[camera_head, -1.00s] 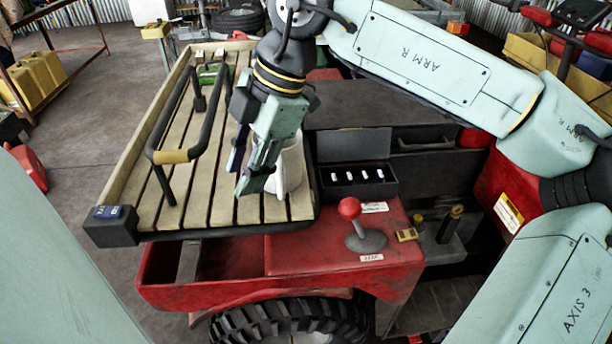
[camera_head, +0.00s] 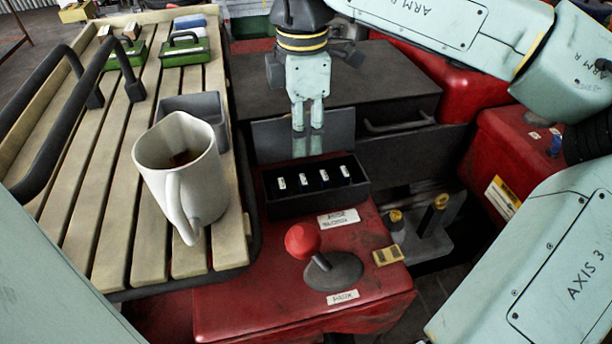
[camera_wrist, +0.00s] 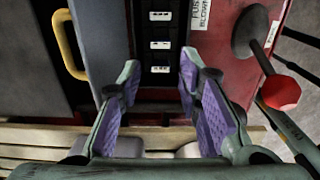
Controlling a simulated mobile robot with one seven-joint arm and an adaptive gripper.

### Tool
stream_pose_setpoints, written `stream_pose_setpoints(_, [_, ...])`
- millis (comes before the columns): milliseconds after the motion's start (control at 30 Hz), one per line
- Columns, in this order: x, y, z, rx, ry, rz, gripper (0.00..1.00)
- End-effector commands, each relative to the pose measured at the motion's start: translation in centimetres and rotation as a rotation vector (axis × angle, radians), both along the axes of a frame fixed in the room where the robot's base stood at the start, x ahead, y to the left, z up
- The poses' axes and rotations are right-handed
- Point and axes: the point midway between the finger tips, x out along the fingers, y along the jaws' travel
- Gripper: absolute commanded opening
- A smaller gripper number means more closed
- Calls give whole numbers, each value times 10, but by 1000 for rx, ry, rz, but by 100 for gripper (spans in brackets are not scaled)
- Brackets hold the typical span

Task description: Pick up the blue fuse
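The open fuse box (camera_head: 330,203) is a black case on the red panel, its lid (camera_head: 270,143) raised at the back. Several small fuses with white labels stand in a row inside; their body colours are hard to make out, though the third from the left (camera_head: 324,177) looks faintly bluish. I cannot tell surely which is blue. The wrist view shows three white-marked fuses (camera_wrist: 160,45) in the dark box.
A white mug (camera_head: 205,190) stands on the slatted rack (camera_head: 110,225) left of the box. A red-knobbed lever (camera_head: 303,240) rises in front of the box. Green containers (camera_head: 185,50) sit at the rack's back.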

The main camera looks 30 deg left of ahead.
Motion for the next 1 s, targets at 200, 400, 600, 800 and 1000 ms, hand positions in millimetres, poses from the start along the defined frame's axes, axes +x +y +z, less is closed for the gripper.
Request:
stream_pose_setpoints(200, [-1, 0, -34, 0, 4, 3, 32])
stream_pose_setpoints(400, [0, 0, -51, 1, 2, 2, 32])
stream_pose_setpoints(600, [0, 1, -74, 2, 6, 5, 32])
stream_pose_setpoints(800, [0, 1, -99, 1, 3, 3, 32])
stream_pose_setpoints(1000, [1, 1, -102, 2, 1, 2, 32])
